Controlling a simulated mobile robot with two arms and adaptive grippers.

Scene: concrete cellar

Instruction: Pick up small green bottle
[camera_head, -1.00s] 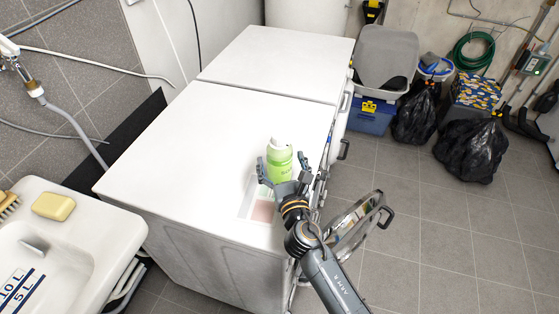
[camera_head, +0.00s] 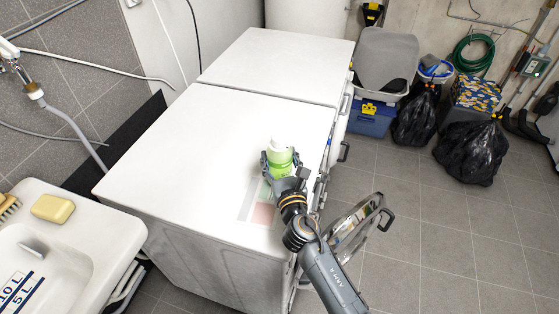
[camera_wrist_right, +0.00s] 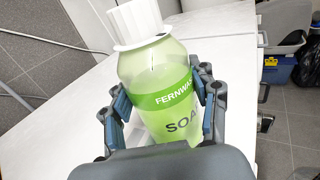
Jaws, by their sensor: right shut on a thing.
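The small green bottle (camera_head: 280,157) has a white cap and stands on the white top of the front appliance (camera_head: 190,150). In the right wrist view the bottle (camera_wrist_right: 160,85) fills the middle, its label reading "FERNWA" and "SOA", and it looks slightly tilted in the picture. My right gripper (camera_head: 283,165) is shut on it, with one finger on each side. The gripper fingers also show in the right wrist view (camera_wrist_right: 163,105). The bottle's base is hidden by the gripper, so I cannot tell whether it touches the top. My left gripper is not in view.
A printed sheet (camera_head: 258,205) lies beside the bottle. A sink (camera_head: 115,235) with a yellow soap bar (camera_head: 53,208) is at left. An open round appliance door (camera_head: 358,225) juts out at right. Black bags (camera_head: 472,150) stand on the floor behind clear tiles.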

